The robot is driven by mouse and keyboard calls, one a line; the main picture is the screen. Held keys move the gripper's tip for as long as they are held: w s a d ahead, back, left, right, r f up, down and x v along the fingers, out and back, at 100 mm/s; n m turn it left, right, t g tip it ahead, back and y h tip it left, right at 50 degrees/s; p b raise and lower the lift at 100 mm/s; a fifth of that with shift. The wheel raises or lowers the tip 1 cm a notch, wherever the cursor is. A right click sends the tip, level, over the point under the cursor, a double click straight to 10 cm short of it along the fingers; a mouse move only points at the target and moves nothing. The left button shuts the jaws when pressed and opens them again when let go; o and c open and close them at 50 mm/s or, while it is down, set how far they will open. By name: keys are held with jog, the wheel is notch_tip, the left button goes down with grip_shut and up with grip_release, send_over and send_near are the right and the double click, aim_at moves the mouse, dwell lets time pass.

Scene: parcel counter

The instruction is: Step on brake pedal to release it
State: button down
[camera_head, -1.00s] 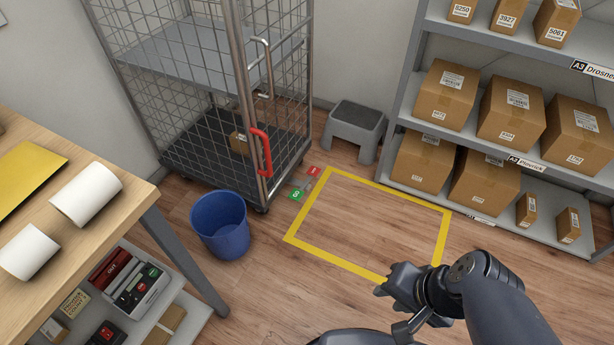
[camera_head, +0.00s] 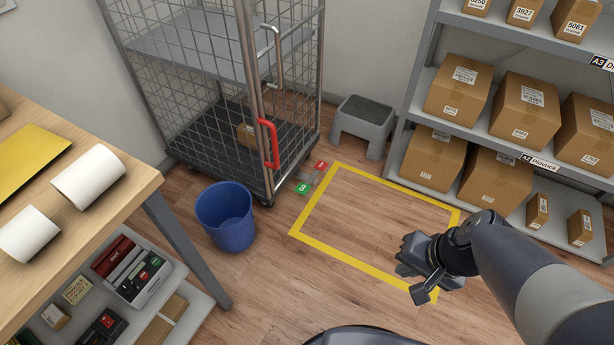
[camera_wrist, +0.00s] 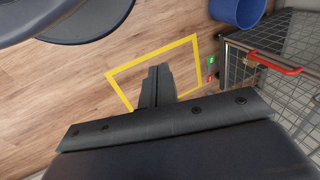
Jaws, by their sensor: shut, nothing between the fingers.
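The brake pedal of the roll cage has a green end (camera_head: 303,188) and a red end (camera_head: 321,165), low on the floor at the cage's right side. Both ends also show in the wrist view, the green one (camera_wrist: 211,61) and the red one (camera_wrist: 210,77). The roll cage (camera_head: 262,98) is grey wire mesh with a red handle (camera_head: 268,142) on its near right post. My gripper (camera_head: 422,268) is above the near right part of the yellow floor frame, well apart from the pedal. In the wrist view its fingers (camera_wrist: 158,72) are together and empty.
A blue bin (camera_head: 226,218) stands just left of the pedal. A grey step stool (camera_head: 364,124) is behind it. The yellow floor frame (camera_head: 345,254) encloses bare floor. Shelves with cartons (camera_head: 458,88) stand at the right, and a wooden table (camera_head: 122,207) at the left.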

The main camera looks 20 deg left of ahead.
jog(key=w+d+f+n+b, duration=0.2)
jog(key=w+f+b, duration=0.2)
jog(key=w+f, duration=0.55)
jog(key=w+d+f+n+b, duration=0.1)
jog(key=w+f+b, duration=0.1)
jog(key=f, duration=0.9)
jog(key=w+d+f+n+g+h+b, duration=0.1)
jog(key=w+d+f+b, duration=0.1)
jog(key=f, duration=1)
jog(key=w+d+f+n+g+b, duration=0.1)
jog(key=w+d+f+n+b, duration=0.1)
jog(key=f, duration=1)
jog(key=shift+w+d+f+h+b, duration=0.2)
jog(key=shift+w+h+b, duration=0.1)
jog(key=shift+w+b, duration=0.5)
jog(key=shift+a, duration=0.1)
